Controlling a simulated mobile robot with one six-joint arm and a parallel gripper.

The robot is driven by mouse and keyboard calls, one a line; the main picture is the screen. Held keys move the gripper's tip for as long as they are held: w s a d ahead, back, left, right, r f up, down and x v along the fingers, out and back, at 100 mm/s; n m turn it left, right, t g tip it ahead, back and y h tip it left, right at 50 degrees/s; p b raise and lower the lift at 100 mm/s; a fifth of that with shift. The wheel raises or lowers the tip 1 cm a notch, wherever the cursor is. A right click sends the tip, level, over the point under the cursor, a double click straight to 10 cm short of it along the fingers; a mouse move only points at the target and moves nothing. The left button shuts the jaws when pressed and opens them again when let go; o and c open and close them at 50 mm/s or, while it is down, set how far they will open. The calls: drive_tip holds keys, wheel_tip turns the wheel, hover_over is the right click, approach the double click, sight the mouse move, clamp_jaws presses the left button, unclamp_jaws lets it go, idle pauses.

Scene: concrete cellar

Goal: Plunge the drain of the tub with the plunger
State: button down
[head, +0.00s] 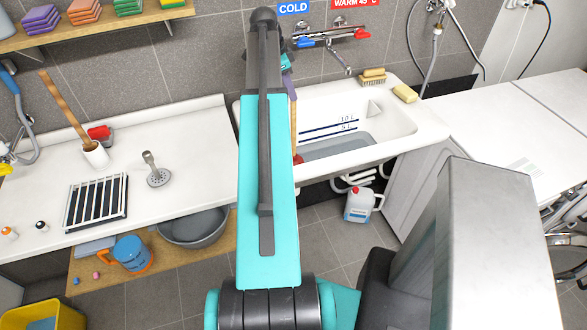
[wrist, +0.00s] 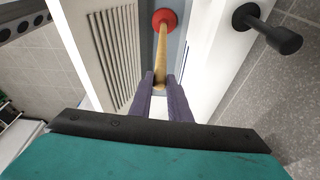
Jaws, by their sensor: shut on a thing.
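The plunger has a red cup and a wooden handle. In the wrist view the plunger (wrist: 163,48) extends away from my gripper (wrist: 165,88), whose purple fingers are shut on its handle. In the head view my arm hides most of the plunger; a bit of its red cup (head: 298,158) shows beside the arm at the tub's left end. My gripper (head: 288,84) is mostly hidden there too. The white tub (head: 432,128) has grey water in its bottom and marks for 5 L and 10 L. The drain is not visible. I cannot tell whether the cup touches the bottom.
Taps (head: 330,38) are on the wall behind the tub. A yellow sponge (head: 405,93) and a brush (head: 373,76) sit on its rim. A rack (head: 97,203) and a metal strainer (head: 156,176) are on the left counter. A jug (head: 358,205) stands below the tub.

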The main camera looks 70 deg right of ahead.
drive_tip(key=shift+f, duration=0.35)
idle(1.5)
drive_tip(key=shift+r, duration=0.4)
drive_tip(key=shift+f, duration=0.65)
idle(0.9)
drive_tip(key=shift+r, duration=0.2)
drive_tip(key=shift+r+p, duration=0.3)
drive_tip(key=shift+r, duration=0.25)
idle(1.4)
drive_tip(key=shift+r+p, duration=2)
drive_tip(key=shift+r, duration=1.6)
